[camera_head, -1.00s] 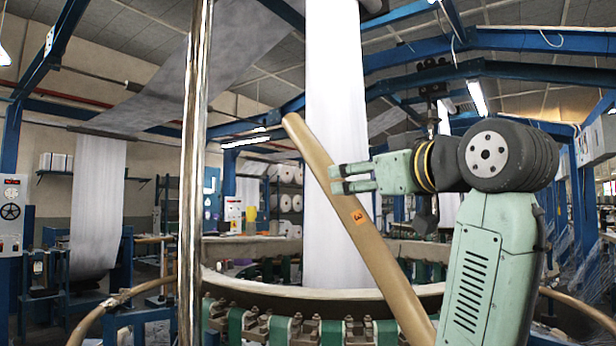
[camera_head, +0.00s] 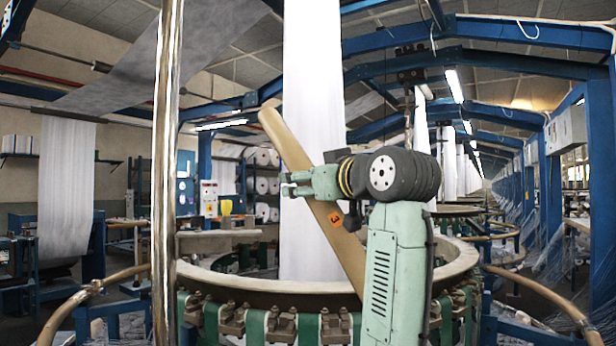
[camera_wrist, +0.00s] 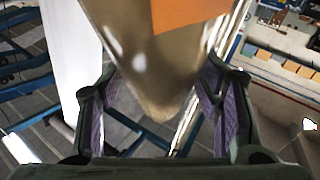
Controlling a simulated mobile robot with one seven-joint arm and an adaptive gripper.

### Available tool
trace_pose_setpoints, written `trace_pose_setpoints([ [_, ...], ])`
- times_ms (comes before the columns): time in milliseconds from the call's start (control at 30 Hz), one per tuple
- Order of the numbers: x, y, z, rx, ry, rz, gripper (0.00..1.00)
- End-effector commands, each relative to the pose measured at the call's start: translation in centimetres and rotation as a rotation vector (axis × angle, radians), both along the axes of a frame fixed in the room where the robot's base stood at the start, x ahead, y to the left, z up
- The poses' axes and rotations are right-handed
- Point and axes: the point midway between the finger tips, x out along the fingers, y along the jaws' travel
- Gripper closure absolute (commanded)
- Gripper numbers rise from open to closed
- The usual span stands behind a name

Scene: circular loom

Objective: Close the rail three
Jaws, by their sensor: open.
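Rail three is a tan, rounded bar (camera_head: 296,158) with an orange label marked 3 (camera_head: 335,217). In the head view it leans, upper end to the left, in front of the white fabric column and over the loom ring. My gripper (camera_head: 286,184) reaches across the rail from the right, its fingers above the label. In the wrist view the rail (camera_wrist: 160,75) lies between the two open fingers of my gripper (camera_wrist: 162,88), with part of the orange label at the top. A gap shows beside the rail at the right pad; contact at the left is unclear. The rail's lower end is hidden behind my arm.
The loom ring (camera_head: 215,282) with green straps stands below. A shiny vertical pole (camera_head: 165,190) is close on the left. Curved tan rails lie low at the left (camera_head: 75,297) and right (camera_head: 535,290). More looms stand in a row at the right.

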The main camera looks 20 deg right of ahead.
Motion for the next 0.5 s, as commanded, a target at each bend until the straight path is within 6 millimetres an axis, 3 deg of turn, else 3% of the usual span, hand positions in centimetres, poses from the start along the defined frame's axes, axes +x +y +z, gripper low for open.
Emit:
trace_pose_setpoints([
  [167, 0.01, 0.00, -0.04, 0.000, 0.000, 0.000, 0.41],
  [500, -0.02, -0.01, -0.03, 0.000, 0.000, 0.000, 0.63],
])
